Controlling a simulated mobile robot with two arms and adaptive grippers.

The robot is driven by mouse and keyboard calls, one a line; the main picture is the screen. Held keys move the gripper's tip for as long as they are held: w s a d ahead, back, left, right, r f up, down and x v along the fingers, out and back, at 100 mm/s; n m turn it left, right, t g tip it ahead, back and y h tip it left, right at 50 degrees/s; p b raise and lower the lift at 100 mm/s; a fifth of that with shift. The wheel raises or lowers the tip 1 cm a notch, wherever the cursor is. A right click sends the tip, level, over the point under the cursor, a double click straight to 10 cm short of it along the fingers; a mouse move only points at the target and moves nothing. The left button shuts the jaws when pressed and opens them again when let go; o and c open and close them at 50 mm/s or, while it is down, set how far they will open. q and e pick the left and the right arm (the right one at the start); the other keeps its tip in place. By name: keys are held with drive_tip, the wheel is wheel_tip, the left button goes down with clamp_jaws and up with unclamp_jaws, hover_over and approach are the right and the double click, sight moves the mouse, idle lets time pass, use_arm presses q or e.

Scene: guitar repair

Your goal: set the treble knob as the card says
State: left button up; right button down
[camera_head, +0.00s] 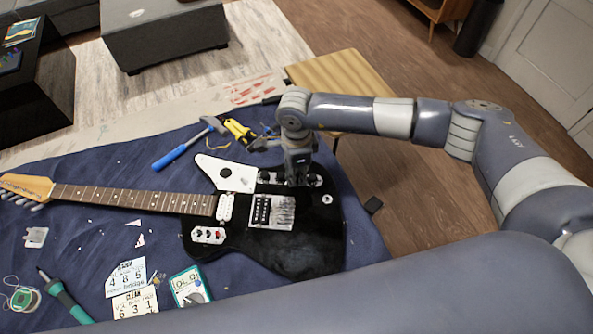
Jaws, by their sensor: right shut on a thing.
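A black electric guitar (312,240) lies on a blue cloth, its neck pointing left. A row of dark knobs sits on a strip near the body's upper edge; one knob (315,180) shows at the right end. My right gripper (298,178) points down at this row and is shut on a knob there, which its fingers mostly hide. I cannot tell which knob it is or its setting. Two white cards lie at the lower left: an upper card (126,279) reading 4 8 5 and a lower card (135,304) reading 6 3 1. My left gripper is out of view.
A blue-handled hammer (177,151) and a yellow tool (239,131) lie behind the guitar. A soldering iron (66,299), a solder spool (25,298) and a teal-edged device (190,288) lie in front. A wooden stool (345,78) stands beyond the cloth (70,228).

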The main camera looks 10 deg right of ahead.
drive_tip(key=m+b, duration=0.2)
drive_tip(key=m, duration=0.1)
drive_tip(key=shift+f+m, duration=0.1)
drive_tip(key=shift+m, duration=0.3)
drive_tip(key=shift+m+b, duration=1.2)
drive_tip(key=shift+m, duration=0.7)
drive_tip(key=c, duration=1.5)
unclamp_jaws()
drive_tip(key=shift+o, duration=0.2)
drive_tip(key=shift+r, duration=0.2)
wheel_tip(320, 180, up, 12)
